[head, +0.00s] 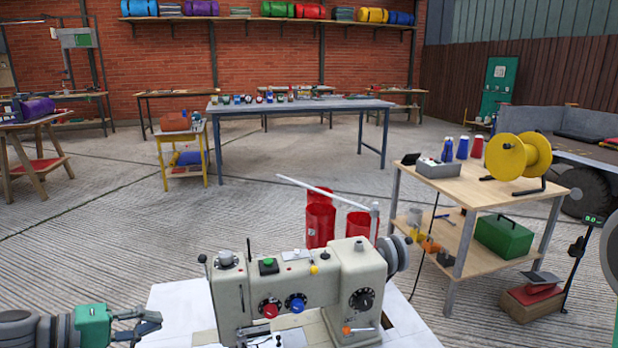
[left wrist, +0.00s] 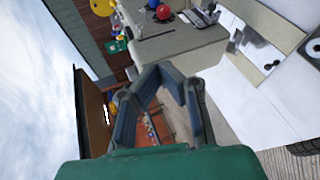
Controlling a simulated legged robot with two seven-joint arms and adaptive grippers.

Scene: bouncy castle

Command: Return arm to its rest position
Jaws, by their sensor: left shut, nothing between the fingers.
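My left gripper (head: 150,322) is at the lower left in the head view, to the left of the sewing machine (head: 300,290) and apart from it. Its dark fingers also show in the left wrist view (left wrist: 158,78), closed together with nothing between them. The cream sewing machine stands on a white table (head: 178,298), with red, blue and green knobs on its front. In the left wrist view the machine (left wrist: 180,45) appears sideways beyond the fingers. My right gripper is not in view.
A wooden cart (head: 495,187) with a yellow reel (head: 510,156) and a green toolbox (head: 504,236) stands at the right. Red cylinders (head: 320,218) stand behind the machine. A grey workbench (head: 300,104) is further back.

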